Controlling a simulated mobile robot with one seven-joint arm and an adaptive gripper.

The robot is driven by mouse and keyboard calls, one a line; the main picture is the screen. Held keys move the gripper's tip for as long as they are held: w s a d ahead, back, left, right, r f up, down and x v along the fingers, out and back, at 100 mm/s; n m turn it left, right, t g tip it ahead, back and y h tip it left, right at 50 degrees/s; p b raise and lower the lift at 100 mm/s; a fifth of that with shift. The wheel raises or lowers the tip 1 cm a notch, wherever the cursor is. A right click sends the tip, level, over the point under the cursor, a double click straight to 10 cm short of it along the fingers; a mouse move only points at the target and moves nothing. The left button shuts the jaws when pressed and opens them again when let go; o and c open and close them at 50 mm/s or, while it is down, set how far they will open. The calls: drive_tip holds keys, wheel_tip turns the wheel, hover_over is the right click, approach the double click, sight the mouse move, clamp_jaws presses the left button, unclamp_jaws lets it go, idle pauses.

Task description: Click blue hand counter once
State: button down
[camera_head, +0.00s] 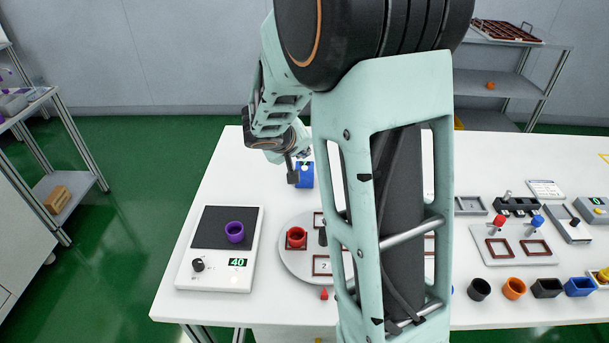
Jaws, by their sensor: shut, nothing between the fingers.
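The blue hand counter (305,175) stands on the white table, left of my large arm link in the head view. A small pale spot shows near its top. My gripper (292,178) is shut and empty, pointing down just left of the counter's upper part. It overlaps the counter's left edge in the picture; I cannot tell whether they touch. My wrist hides some of the area behind the counter.
A round turntable (293,265) with a red pot (297,237) is in front of the counter. Pots and fixtures fill the right side. The table's back left is clear.

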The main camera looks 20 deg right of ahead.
sight(303, 169)
drive_tip(key=shift+f+b, duration=0.65)
drive_tip(key=shift+f, duration=0.2)
drive_tip(key=shift+f+b, duration=0.85)
drive_tip(key=shift+b, duration=0.65)
idle(1.2)
idle(0.4)
drive_tip(key=shift+r+p, duration=0.4)
drive_tip(key=shift+r, duration=0.45)
drive_tip(key=shift+r+p, duration=1.6)
drive_tip(key=shift+r, duration=0.95)
drive_tip(key=shift+f, duration=0.1)
